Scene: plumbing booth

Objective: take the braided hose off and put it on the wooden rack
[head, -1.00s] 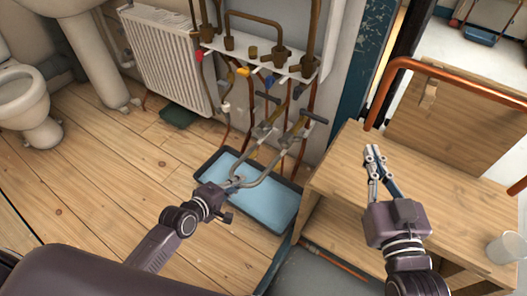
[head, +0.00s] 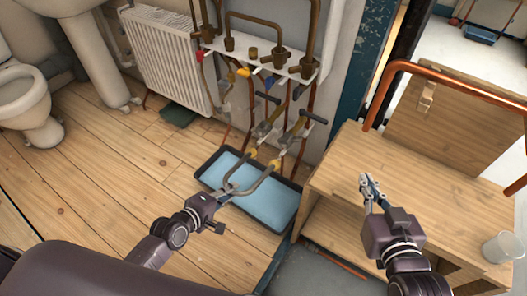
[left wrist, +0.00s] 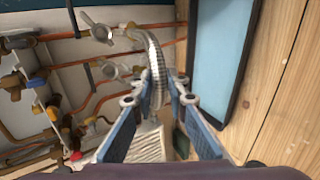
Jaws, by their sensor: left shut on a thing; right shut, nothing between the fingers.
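The grey braided hose (head: 263,178) is bent in a U above the blue tray, with brass ends just below the two valves (head: 263,130). The wooden rack (head: 345,165) stands at the right, with a flat top and an upright back panel. My right gripper (head: 370,186) is shut and empty above its top.
The blue tray (head: 207,180) lies on the wood floor below the pipes. A copper rail (head: 455,82) runs along the rack's back. The rack's middle top is clear. A radiator (head: 165,60) stands at the left.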

